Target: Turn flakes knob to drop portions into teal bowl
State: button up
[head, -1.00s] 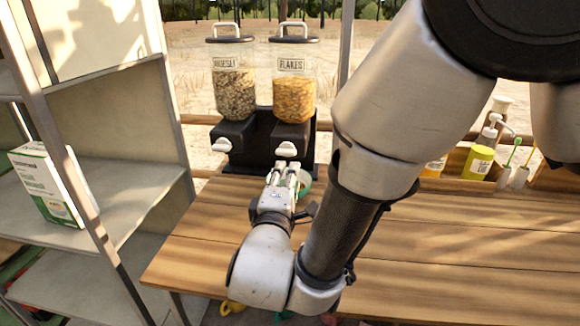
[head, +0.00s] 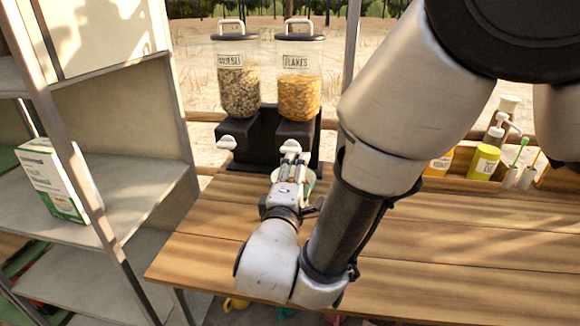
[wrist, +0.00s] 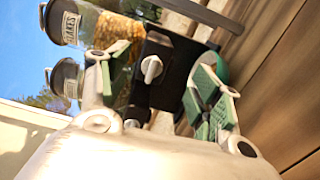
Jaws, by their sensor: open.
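The flakes dispenser (head: 298,92) stands at the back of the table, a clear hopper of orange flakes on a black base. Its white knob (head: 291,146) faces me. My gripper (head: 291,158) is open just in front of and below that knob. In the wrist view, turned on its side, the knob (wrist: 151,68) shows between the two spread fingers of my gripper (wrist: 155,72), with gaps on both sides; contact is not visible. The teal bowl (head: 309,180) is under the dispenser, mostly hidden behind my gripper; its rim also shows in the wrist view (wrist: 222,70).
The muesli dispenser (head: 238,90) stands close on the left, with its own white knob (head: 227,142). A grey shelf (head: 140,190) with a green-white box (head: 50,180) is at left. Bottles, including a yellow one (head: 483,162), stand at back right. The table's right side is clear.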

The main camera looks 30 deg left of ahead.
aim_at(291, 148)
jog(key=w+a+n, duration=0.2)
jog(key=w+n, duration=0.1)
jog(key=n, duration=0.3)
jog(key=w+a+n, duration=0.2)
jog(key=w+n, duration=0.1)
jog(key=n, duration=0.3)
jog(key=w+a+n+y, duration=0.1)
jog(key=w+a+n, duration=0.1)
jog(key=n, duration=0.3)
jog(key=shift+w+a+r+n, duration=0.1)
jog(key=shift+w+r+n, duration=0.1)
jog(key=shift+w, duration=0.2)
jog(key=shift+w+a+r+n, duration=0.1)
jog(key=shift+w+r+n, duration=0.1)
jog(key=shift+w, duration=0.15)
jog(key=c, duration=1)
